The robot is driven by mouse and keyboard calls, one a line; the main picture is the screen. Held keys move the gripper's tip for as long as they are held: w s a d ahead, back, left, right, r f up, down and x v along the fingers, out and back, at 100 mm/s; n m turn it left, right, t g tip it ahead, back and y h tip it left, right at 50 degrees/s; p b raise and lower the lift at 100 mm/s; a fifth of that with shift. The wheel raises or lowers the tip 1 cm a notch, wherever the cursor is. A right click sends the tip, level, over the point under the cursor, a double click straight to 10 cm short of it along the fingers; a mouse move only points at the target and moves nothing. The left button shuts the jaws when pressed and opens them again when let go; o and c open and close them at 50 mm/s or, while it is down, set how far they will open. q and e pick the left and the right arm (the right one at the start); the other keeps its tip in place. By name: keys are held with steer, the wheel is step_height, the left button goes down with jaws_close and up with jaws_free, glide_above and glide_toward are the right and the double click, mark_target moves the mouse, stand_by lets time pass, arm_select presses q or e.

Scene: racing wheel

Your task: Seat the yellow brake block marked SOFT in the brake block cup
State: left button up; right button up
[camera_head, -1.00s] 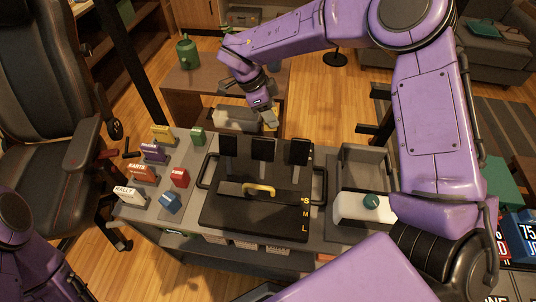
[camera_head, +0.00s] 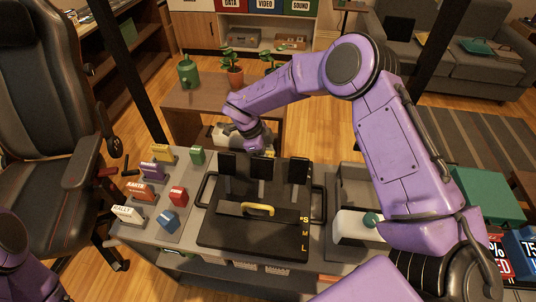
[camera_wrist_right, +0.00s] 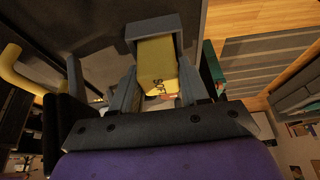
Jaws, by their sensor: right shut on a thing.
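The yellow brake block (camera_wrist_right: 158,66), with SOFT on its near face, is between the fingers of my right gripper (camera_wrist_right: 158,90), which is shut on it. A grey U-shaped piece (camera_wrist_right: 150,27), which looks like the brake block cup, frames the block's far end in the right wrist view. I cannot tell how deep the block sits in it. In the head view my right gripper (camera_head: 264,151) is low behind the black pedals (camera_head: 262,166), largely hidden, with a bit of yellow showing. My left gripper is not in view.
Several small coloured blocks and labelled boxes stand on the left, including a red block (camera_head: 178,196). A grey tray (camera_head: 360,185) is right of the pedals.

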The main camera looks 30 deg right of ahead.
steer(key=o, duration=1.1)
steer(key=shift+f, duration=0.1)
steer(key=b+v, duration=0.1)
steer(key=v, duration=1.1)
